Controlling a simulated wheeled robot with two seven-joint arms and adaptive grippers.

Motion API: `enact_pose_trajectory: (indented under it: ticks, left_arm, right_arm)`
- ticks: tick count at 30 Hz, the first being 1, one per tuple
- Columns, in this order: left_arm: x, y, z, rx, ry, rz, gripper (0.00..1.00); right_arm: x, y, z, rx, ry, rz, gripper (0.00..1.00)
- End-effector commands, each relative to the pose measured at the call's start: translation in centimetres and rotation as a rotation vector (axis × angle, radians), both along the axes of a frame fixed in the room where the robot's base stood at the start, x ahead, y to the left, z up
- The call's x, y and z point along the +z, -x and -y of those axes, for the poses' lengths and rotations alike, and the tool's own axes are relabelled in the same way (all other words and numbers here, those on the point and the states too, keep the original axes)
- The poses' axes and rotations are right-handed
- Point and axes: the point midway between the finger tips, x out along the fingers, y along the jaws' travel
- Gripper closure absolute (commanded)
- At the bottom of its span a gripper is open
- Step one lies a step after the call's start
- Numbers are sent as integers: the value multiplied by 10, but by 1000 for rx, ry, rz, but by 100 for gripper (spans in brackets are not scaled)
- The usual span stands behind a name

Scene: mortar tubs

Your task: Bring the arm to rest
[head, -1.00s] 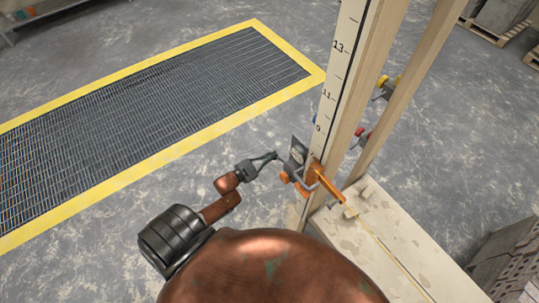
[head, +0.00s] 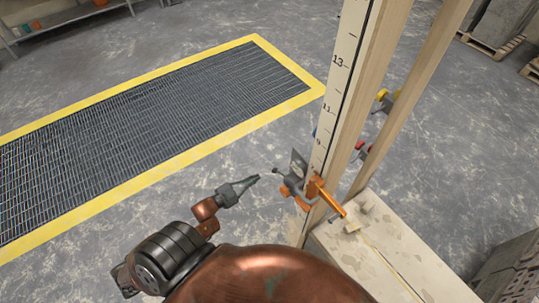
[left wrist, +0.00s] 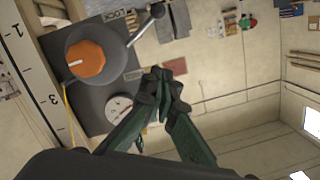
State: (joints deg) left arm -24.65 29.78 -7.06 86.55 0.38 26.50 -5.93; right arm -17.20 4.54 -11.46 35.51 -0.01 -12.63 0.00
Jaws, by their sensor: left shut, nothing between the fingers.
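My left gripper (head: 252,181) is shut and empty, pointing right. It stands in the air just left of the grey and orange fitting (head: 293,180) on the wooden post, with a small gap between them in the head view. In the left wrist view my shut fingertips (left wrist: 162,82) show in the middle. That view also shows the fitting's round grey part with an orange knob (left wrist: 86,58), a thin lever with a dark ball end (left wrist: 157,11) and a round white dial (left wrist: 119,107). My right gripper is in neither view.
The upright wooden post with a number scale (head: 332,90) stands right of my gripper on a pale block (head: 375,245). An orange clamp (head: 325,195) juts from it. A yellow-edged floor grating (head: 150,130) lies to the left. The air left of the gripper is clear.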

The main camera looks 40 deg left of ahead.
Motion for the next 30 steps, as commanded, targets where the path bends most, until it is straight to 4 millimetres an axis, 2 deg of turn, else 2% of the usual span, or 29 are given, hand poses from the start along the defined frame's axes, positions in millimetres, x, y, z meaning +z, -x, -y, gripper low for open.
enact_pose_trajectory:
  ticks: [8,11,14,17,18,20,21,24,26,30]
  left_arm:
    - [-4,1,-1,4,1,-6,100]
    - [-27,6,-5,29,9,-51,100]
    - [-75,20,-11,83,27,-146,100]
    - [-141,44,-15,152,52,-282,100]
    - [-168,57,-15,179,61,-340,100]
    - [-207,78,-13,218,75,-428,100]
    - [-233,94,-10,243,86,-487,100]
    - [-292,135,1,300,110,-635,100]
    - [-324,163,11,330,124,-724,100]
    - [-391,235,43,391,152,-935,100]
  right_arm:
    - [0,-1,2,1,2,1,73]
    - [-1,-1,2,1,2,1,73]
    - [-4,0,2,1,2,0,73]
    - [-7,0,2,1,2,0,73]
    - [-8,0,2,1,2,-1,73]
    - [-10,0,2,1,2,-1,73]
    - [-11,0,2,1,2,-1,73]
    - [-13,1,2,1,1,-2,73]
    - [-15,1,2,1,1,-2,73]
    - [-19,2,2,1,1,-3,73]
